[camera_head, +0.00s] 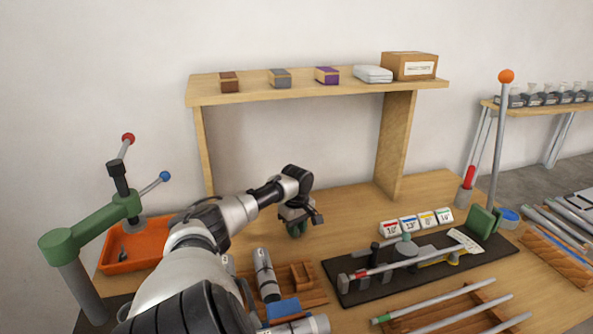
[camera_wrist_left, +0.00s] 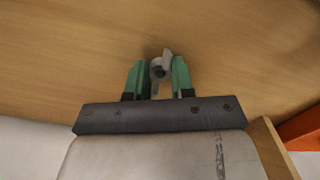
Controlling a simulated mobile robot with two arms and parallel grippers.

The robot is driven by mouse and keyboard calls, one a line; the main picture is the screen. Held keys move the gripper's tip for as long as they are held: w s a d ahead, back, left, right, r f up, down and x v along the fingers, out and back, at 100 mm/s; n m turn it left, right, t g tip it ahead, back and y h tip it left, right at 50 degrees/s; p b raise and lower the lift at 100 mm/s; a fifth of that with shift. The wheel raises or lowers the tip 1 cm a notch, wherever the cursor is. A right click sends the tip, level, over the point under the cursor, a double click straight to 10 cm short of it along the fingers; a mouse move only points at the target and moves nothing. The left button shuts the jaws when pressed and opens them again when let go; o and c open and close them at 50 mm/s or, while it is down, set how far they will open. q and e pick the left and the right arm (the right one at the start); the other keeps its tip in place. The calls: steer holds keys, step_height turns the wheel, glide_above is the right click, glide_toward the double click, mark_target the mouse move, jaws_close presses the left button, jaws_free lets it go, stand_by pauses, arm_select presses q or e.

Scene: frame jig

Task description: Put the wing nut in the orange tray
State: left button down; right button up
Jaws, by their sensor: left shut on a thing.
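My left gripper (camera_head: 297,229) has green fingertips and is over the wooden bench, below the shelf. In the left wrist view it (camera_wrist_left: 159,80) is shut on the wing nut (camera_wrist_left: 160,66), a small grey metal piece with a dark hole, held between the fingertips. The wing nut cannot be made out in the head view. The orange tray (camera_head: 119,267) is on the bench at the left, well left of the gripper, with a small dark object inside. My left arm hides part of its right side. A corner of the tray (camera_wrist_left: 300,127) shows in the left wrist view.
A green post with lever handles (camera_head: 90,228) stands beside the tray at the left. A wooden shelf (camera_head: 300,92) with boxes spans above the bench. A black jig plate (camera_head: 345,288) lies to the right. A wooden rack with cylinders (camera_head: 313,298) is in front.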

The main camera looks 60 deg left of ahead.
arm_select(q)
steer(key=c, duration=1)
jaws_free()
steer(key=shift+f, duration=0.1)
steer(key=shift+o, duration=0.2)
